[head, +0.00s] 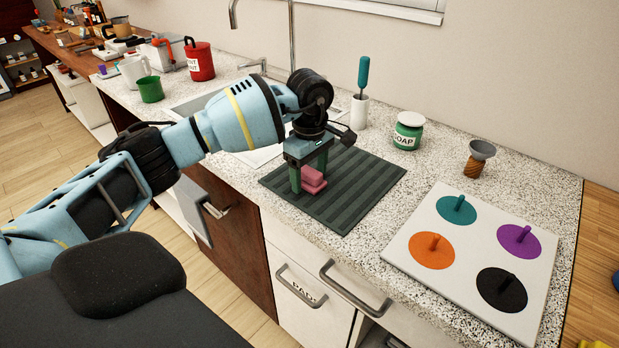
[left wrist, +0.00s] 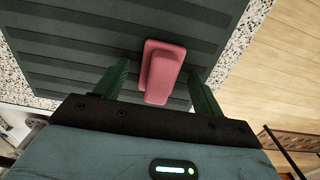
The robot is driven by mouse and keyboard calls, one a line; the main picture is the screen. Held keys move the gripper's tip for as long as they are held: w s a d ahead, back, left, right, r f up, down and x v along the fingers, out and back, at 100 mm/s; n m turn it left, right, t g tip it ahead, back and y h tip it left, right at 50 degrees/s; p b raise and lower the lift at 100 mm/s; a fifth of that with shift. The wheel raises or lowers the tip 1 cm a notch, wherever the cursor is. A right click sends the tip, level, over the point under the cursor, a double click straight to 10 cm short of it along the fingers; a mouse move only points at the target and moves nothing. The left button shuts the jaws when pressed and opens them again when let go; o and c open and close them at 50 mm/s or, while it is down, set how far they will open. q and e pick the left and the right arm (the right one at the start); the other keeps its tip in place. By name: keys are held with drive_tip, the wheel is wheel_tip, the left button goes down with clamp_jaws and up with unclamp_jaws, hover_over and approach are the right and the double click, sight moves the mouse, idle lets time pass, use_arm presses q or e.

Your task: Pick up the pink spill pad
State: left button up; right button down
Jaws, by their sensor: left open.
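The pink spill pad (head: 312,180) lies on the dark green ribbed mat (head: 367,188) on the counter. It is a small pink block with a raised part on top. My left gripper (head: 309,184) points down over the mat, with its green fingers apart on either side of the pad. My right gripper is not in view.
A white board (head: 432,277) with several coloured pegged discs lies to the right. A sink and tap (head: 292,45) are behind my arm.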

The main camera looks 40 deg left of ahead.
sight(310, 170)
use_arm(q)
drive_tip(key=c, duration=1.1)
drive_tip(key=shift+o, duration=0.2)
drive_tip(key=shift+r, duration=0.1)
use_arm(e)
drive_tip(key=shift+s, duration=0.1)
use_arm(q)
drive_tip(key=shift+r, duration=0.5)
wheel_tip(310, 170, up, 3)
drive_tip(key=shift+f, duration=0.2)
drive_tip(key=s+a+b, duration=0.1)
drive_tip(key=s+a, duration=0.1)
drive_tip(key=s, duration=0.5)
drive_tip(key=s+a+r, duration=0.1)
drive_tip(key=s+a, duration=0.1)
drive_tip(key=s, duration=0.6)
drive_tip(key=shift+s+a+b, duration=0.15)
drive_tip(key=shift+a+b, duration=0.1)
drive_tip(key=shift+b, duration=0.15)
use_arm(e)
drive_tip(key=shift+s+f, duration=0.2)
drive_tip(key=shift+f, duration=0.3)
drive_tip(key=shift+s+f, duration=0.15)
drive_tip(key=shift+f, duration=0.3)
use_arm(q)
drive_tip(key=shift+r, duration=0.1)
